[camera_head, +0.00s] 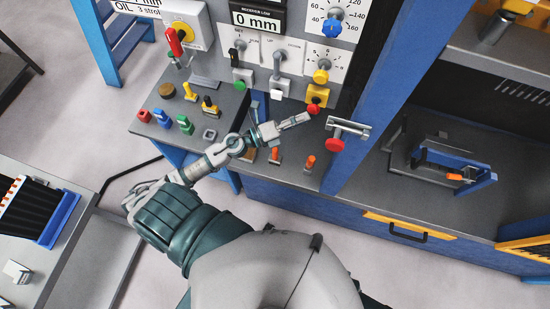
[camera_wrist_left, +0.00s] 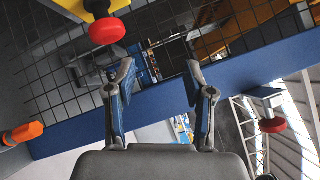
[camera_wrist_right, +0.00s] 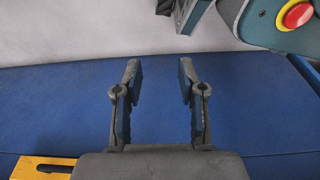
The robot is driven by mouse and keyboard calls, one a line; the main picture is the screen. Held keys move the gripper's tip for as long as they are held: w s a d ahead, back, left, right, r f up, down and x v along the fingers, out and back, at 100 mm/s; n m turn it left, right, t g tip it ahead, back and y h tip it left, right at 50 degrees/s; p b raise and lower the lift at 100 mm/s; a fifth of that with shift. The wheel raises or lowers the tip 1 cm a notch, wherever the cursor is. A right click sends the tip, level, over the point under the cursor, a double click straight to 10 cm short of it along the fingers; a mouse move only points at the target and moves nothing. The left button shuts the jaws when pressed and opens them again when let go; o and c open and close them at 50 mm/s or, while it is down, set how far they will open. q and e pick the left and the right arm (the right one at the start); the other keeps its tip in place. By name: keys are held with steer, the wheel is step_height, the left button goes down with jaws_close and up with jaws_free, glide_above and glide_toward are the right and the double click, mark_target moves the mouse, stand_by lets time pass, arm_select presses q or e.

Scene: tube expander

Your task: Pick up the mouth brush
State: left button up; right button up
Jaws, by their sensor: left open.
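I cannot make out a mouth brush for certain in any view. My left gripper (camera_head: 285,131) reaches over the grey control desk in the head view. In the left wrist view the left gripper (camera_wrist_left: 157,82) has its two fingers apart with nothing between them. My right gripper (camera_wrist_right: 158,75) shows only in the right wrist view. Its fingers are apart and empty, in front of a blue panel (camera_wrist_right: 60,105).
The control desk (camera_head: 235,165) has several levers and knobs, including a red knob (camera_head: 335,145) and an orange lever (camera_head: 309,162) near my left gripper. A blue post (camera_head: 385,95) stands to the right. A bench with a clamp-like fixture (camera_head: 455,165) lies beyond it.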

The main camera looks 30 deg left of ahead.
arm_select(q)
steer(key=s+d+f+m+g+h, duration=0.2)
steer(key=s+m+g, duration=0.1)
steer(key=m+g, duration=0.4)
steer(key=m+g+y, duration=0.6)
steer(key=m+y, duration=0.4)
glide_toward(275, 151)
steer(key=shift+t+y, duration=0.3)
steer(key=shift+p+x, duration=0.6)
steer(key=shift+x, duration=5.25)
steer(key=shift+a, duration=0.2)
jaws_close()
arm_select(e)
steer(key=s+d+f, duration=0.1)
steer(key=s+f, duration=0.3)
steer(key=s, duration=0.3)
steer(key=s+d+f+g, duration=0.1)
steer(key=s+f, duration=0.3)
steer(key=s, duration=0.2)
steer(key=shift+s+d, duration=0.25)
steer(key=shift+s, duration=0.1)
